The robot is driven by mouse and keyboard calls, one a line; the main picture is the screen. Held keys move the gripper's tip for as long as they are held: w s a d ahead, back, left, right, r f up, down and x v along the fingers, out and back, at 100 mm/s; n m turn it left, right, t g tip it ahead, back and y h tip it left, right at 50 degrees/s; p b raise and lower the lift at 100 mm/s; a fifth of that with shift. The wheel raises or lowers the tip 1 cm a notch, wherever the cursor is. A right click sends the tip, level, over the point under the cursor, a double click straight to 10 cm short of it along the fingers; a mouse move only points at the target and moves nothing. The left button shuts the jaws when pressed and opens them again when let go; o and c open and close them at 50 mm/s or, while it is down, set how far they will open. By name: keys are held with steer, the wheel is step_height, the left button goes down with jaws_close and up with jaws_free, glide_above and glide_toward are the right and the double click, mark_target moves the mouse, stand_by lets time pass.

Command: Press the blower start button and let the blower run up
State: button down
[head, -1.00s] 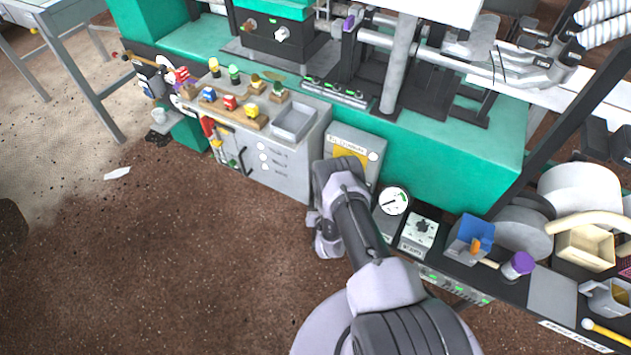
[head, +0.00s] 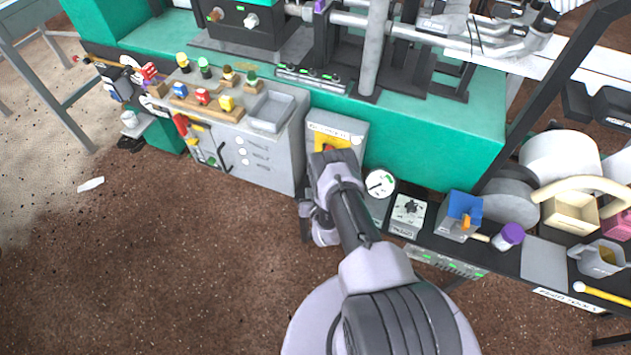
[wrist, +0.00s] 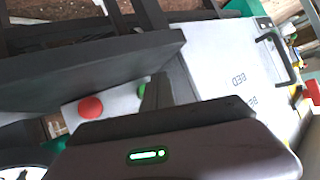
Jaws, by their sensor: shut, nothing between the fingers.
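A grey control box (head: 345,128) with a yellow panel stands against the green machine base in the head view; my arm hides its lower part. In the wrist view a red button (wrist: 91,107) and a green button (wrist: 144,89) sit on a pale face. My gripper (wrist: 158,90) is shut and empty, with its dark fingertips right beside the green button, partly covering it. I cannot tell whether they touch it. A round dial (head: 380,183) stands right of the box.
A grey cabinet (head: 250,155) with colored plugs and a tray (head: 271,112) on top stands left of the box. A knob box (head: 408,212) and a blue holder (head: 463,212) stand to the right. Brown floor in front is clear.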

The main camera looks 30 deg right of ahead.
steer(key=shift+w+d, duration=0.65)
steer(key=shift+d, duration=0.15)
steer(key=shift+w+d, duration=0.35)
steer(key=shift+d, duration=0.15)
stand_by(1.1)
steer(key=shift+w+d, duration=0.25)
steer(key=shift+d, duration=0.05)
steer(key=shift+w+d, duration=0.35)
steer(key=shift+d, duration=0.05)
stand_by(0.7)
steer(key=shift+s+a+p, duration=0.6)
steer(key=shift+a+p, duration=0.1)
